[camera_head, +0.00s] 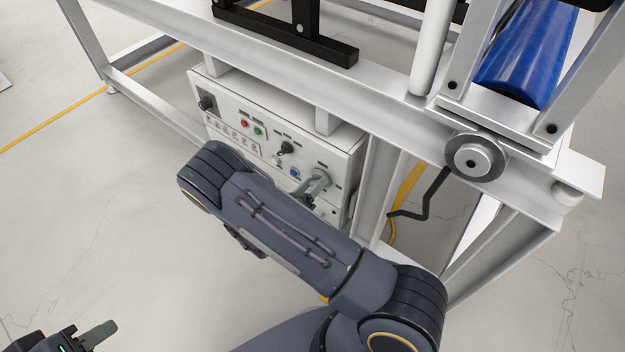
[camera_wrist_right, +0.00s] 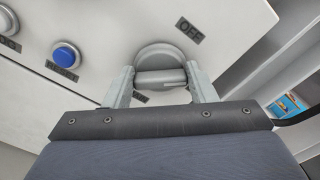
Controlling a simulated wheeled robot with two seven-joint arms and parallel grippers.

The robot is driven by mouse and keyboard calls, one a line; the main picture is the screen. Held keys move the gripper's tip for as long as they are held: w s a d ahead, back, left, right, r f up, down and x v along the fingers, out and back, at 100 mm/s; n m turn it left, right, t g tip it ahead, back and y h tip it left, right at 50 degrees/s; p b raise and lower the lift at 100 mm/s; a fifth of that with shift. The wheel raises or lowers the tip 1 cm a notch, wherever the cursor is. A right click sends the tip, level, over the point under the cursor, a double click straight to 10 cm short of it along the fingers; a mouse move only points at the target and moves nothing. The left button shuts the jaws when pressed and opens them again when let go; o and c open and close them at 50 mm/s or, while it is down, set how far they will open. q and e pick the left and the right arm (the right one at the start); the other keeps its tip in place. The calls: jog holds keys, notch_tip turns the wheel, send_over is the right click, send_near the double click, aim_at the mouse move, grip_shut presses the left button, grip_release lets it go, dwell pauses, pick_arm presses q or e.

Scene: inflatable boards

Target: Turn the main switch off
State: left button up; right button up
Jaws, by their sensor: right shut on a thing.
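The main switch (camera_wrist_right: 158,55) is a round grey rotary knob with a cross handle on the white control panel. The wrist view shows an "OFF" label (camera_wrist_right: 190,31) up and right of it; another label below it is mostly hidden. My right gripper (camera_wrist_right: 162,84) is shut on the switch handle, one finger on each side. In the head view the switch (camera_head: 320,179) sits at the panel's lower right, partly covered by my right gripper and arm. My left gripper (camera_head: 90,337) is at the bottom left, over the floor, away from the panel; its jaw opening is unclear.
The control panel (camera_head: 345,160) also carries a blue button (camera_wrist_right: 66,55), red and green buttons (camera_head: 251,127) and black knobs (camera_head: 286,147). A white machine frame (camera_head: 385,85) surrounds it above and at right. A blue roller (camera_head: 525,55) lies upper right.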

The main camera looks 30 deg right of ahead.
jog(key=n+p, duration=0.2)
jog(key=n, duration=0.2)
jog(key=shift+n, duration=0.3)
jog(key=shift+f+n+p, duration=0.15)
jog(key=shift+n+p, duration=0.15)
jog(key=shift+n, duration=0.95)
jog(key=shift+f+n+p, duration=0.1)
jog(key=shift+n+p, duration=0.2)
jog(key=shift+n, duration=0.95)
jog(key=o, duration=1)
jog(key=shift+a, duration=0.1)
jog(key=p+v, duration=0.1)
jog(key=v, duration=0.6)
jog(key=shift+s+a, duration=0.1)
jog(key=shift+a, duration=0.2)
